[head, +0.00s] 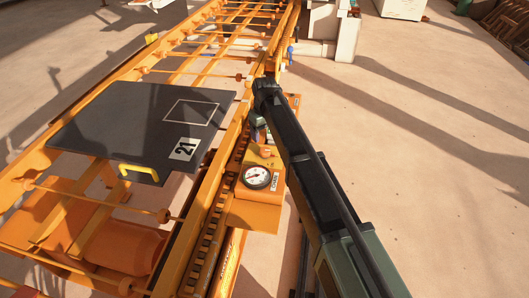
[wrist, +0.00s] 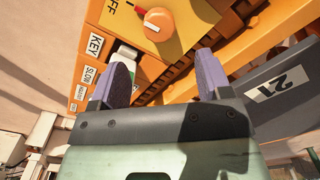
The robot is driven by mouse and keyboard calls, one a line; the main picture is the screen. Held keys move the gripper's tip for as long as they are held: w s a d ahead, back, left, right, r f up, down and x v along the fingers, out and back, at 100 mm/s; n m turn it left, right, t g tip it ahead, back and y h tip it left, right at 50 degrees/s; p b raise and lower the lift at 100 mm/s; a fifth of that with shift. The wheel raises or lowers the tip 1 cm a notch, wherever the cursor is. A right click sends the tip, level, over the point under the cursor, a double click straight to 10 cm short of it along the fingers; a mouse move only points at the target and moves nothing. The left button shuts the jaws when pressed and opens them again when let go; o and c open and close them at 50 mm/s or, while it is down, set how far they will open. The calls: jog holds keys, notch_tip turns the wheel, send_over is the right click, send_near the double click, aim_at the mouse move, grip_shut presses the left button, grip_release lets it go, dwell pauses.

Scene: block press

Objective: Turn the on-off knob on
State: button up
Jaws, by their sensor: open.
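The on-off knob (wrist: 160,22) is a round orange knob with a pale mark, on a yellow plate in the wrist view. Dark letters reading "OFF" (wrist: 127,8) are beside it. It also shows as a small orange knob in the head view (head: 265,152), behind the gauge. My gripper (wrist: 160,78) is open, with two purple-grey fingers apart and the knob beyond their tips, not between them. In the head view my gripper (head: 256,130) is small and partly hidden by my arm, close to the knob.
An orange control box carries a round white gauge (head: 257,177). Labels "KEY" (wrist: 95,44) and "SLOW" (wrist: 91,75) line its side, near a white-and-green part (wrist: 125,57). A dark plate marked 21 (head: 90,115) lies on the orange roller frame. Open floor is at right.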

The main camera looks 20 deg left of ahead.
aim_at(265, 150)
notch_tip(265, 150, down, 9)
jog(key=b, duration=0.7)
jog(key=shift+w+r, duration=0.1)
jog(key=shift+r, duration=0.2)
jog(key=shift+c, duration=0.3)
jog(key=c, duration=0.9)
jog(key=shift+o, duration=0.2)
